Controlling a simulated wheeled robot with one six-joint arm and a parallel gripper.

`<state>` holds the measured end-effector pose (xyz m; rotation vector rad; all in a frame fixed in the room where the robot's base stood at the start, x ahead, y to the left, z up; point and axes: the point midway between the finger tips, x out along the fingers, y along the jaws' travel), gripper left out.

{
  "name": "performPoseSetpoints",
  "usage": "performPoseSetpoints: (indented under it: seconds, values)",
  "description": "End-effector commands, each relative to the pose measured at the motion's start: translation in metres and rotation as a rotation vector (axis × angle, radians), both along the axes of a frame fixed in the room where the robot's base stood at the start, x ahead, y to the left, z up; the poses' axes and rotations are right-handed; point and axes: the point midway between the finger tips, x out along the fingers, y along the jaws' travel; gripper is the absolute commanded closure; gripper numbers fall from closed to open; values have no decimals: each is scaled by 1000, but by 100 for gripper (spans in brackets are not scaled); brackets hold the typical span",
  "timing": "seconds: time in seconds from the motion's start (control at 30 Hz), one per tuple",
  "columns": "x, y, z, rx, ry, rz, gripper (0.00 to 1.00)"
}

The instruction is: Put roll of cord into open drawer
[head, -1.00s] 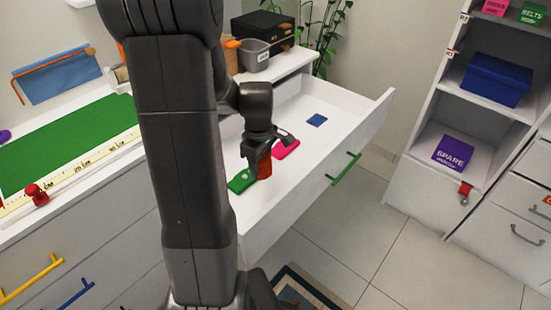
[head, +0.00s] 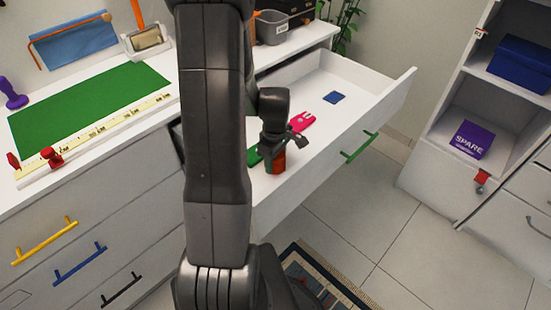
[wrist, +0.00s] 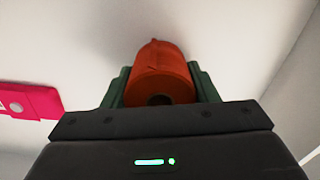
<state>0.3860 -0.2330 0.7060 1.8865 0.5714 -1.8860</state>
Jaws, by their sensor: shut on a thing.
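The roll of cord (head: 277,162) is orange-red and sits between the fingers of my gripper (head: 272,154), inside the walls of the open drawer (head: 378,108). In the wrist view the roll (wrist: 162,75) lies between the two green fingers of my gripper (wrist: 155,88), which is shut on it. The white drawer floor lies behind the roll; I cannot tell whether the roll touches it. The drawer has a green handle (head: 359,147) on its front. My arm hides the drawer's left part.
A grey bin (head: 271,27) stands on the top behind. A white shelf unit (head: 430,150) stands at right.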

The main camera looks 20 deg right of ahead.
Motion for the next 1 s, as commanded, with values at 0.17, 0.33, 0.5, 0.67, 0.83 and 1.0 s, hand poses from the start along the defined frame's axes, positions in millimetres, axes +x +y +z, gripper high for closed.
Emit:
performPoseSetpoints:
  seconds: [0.17,0.33,0.5,0.67,0.83,1.0]
  values:
    - [0,0,-3,0,0,0,29]
    - [0,0,-3,0,0,0,25]
    - [0,0,-1,0,0,0,25]
    - [1,0,15,-1,-2,0,25]
    - [1,-1,50,-2,-5,0,25]
    - [1,0,86,-2,-5,0,25]
